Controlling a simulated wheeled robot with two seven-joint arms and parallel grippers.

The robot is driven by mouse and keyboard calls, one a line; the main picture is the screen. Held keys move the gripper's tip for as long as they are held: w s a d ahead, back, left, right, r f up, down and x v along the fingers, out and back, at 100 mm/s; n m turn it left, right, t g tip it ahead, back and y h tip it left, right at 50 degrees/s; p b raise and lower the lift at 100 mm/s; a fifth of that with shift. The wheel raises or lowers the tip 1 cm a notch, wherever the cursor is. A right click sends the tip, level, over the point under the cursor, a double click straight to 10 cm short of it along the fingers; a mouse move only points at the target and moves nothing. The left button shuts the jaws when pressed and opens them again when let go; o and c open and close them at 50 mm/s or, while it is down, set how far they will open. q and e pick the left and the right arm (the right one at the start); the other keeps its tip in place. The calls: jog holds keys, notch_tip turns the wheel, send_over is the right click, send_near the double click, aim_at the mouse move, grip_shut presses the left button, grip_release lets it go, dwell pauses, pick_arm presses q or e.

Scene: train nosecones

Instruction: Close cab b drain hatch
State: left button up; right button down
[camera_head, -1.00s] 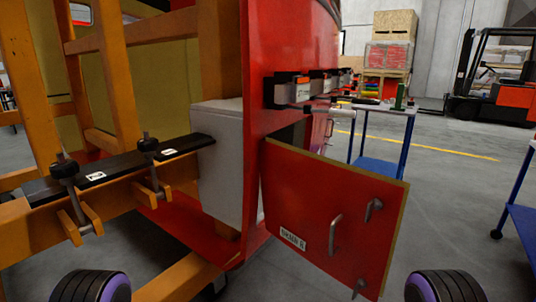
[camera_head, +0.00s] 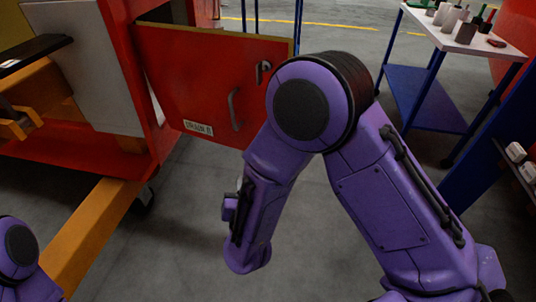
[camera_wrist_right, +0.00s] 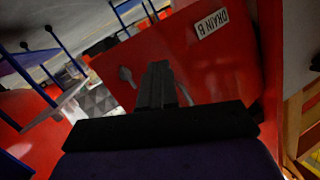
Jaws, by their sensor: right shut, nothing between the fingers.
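The cab B drain hatch (camera_head: 195,75) is a red panel standing open, swung out from the red cab side (camera_head: 135,70). It has a white "DRAIN B" label (camera_head: 198,128), a grey pull handle (camera_head: 234,110) and a latch (camera_head: 262,71). My right gripper (camera_wrist_right: 158,70) shows in the right wrist view as dark fingers, shut and empty, in front of the hatch face (camera_wrist_right: 215,62). The handle is partly hidden behind the fingers there; I cannot tell whether they touch the hatch. My left gripper is out of view.
A blue trolley (camera_head: 425,95) with several small items on its white top stands at the right. An orange frame beam (camera_head: 95,235) runs along the floor at lower left. Grey floor (camera_head: 180,240) is clear below the hatch.

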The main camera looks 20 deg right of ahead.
jog(key=s+d+r+m+g+h, duration=0.25)
jog(key=s+r+h, duration=0.25)
jog(key=r+h, duration=0.35)
jog(key=x, duration=1.3)
jog(key=shift+w+r+t+h, duration=0.2)
jog(key=shift+w+t+h, duration=0.2)
jog(key=shift+w, duration=0.2)
jog(key=shift+a, duration=0.1)
